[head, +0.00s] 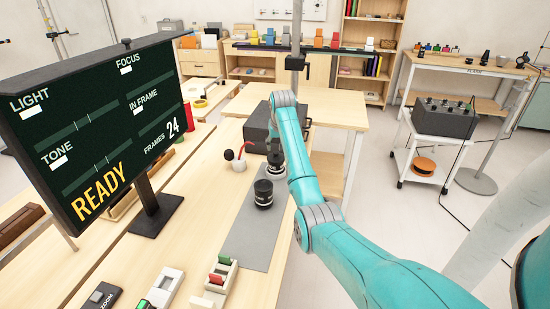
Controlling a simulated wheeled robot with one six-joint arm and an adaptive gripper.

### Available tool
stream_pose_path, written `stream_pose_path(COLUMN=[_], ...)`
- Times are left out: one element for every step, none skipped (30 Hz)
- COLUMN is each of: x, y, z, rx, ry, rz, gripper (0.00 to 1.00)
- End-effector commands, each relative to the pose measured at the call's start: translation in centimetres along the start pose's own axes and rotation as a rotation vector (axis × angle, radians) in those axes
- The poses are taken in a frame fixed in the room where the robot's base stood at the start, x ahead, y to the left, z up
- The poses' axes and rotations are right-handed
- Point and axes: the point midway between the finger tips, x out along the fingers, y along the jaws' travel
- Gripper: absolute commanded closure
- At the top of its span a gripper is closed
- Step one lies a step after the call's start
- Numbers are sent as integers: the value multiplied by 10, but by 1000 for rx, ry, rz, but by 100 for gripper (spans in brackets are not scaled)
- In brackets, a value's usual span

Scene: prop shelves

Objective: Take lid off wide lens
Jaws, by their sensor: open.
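A black lens (263,194) stands upright on the grey mat (246,240), with pale marking around its side. A second small lens-like object (276,170) with a pale band stands just behind it. I cannot tell which is the wide lens, or make out a lid edge on either. My gripper (275,157) shows small and dark at the end of my teal arm, over or close to the rear object. It is open, but its fingertips are hard to make out and my arm hides part of that area. Contact cannot be judged.
A large display (100,125) reading READY stands on the left of the table. A dark box (258,128) sits behind. Slotted holders (221,276) lie in front.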

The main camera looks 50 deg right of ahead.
Motion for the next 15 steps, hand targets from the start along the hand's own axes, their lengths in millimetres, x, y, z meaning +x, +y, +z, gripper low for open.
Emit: stream_pose_path(x=[2,4,8,12,16,22,26,31,36,40,43,47,49,51,52], y=[0,0,0,-1,-1,-2,-2,-2,-2,-2,-2,-2,-2,-2,-2], z=[0,0,0,-1,-1,-1,-2,-2,-2,-2,-2,-3,-2,-2,-3], rx=[0,0,0,0,0,0,0,0,0,0,0,0,0,0,0], ry=[-1,-1,-2,-2,-2,-3,-2,-3,-2,-3,-3,-1,-2,-2,-1], rz=[0,0,0,0,0,0,0,0,0,0,0,0,0,0,0], gripper=[46,46,46,46,46,46,46,46,46,46,46,46,46,46,46])
